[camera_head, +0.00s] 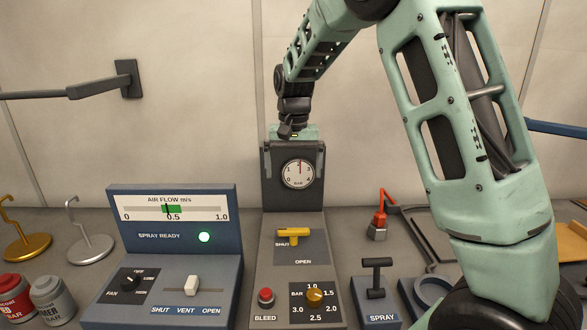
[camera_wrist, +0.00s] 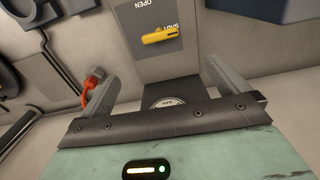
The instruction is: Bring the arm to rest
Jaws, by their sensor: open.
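My gripper (camera_head: 294,174) is in the upper middle of the head view, in front of the upright gauge panel. Its two grey fingers hang down on either side of the round pressure gauge (camera_head: 298,174), wide apart and with nothing between them. In the wrist view my gripper (camera_wrist: 160,80) also shows open and empty, with the gauge (camera_wrist: 166,102) partly hidden behind the gripper's dark edge. My arm arches from the right of the head view over to the gauge panel. I cannot tell whether the fingers touch the panel.
A yellow handle (camera_head: 294,232) lies crosswise by SHUT. Hooked stands (camera_head: 90,248) and cans (camera_head: 52,300) are far left.

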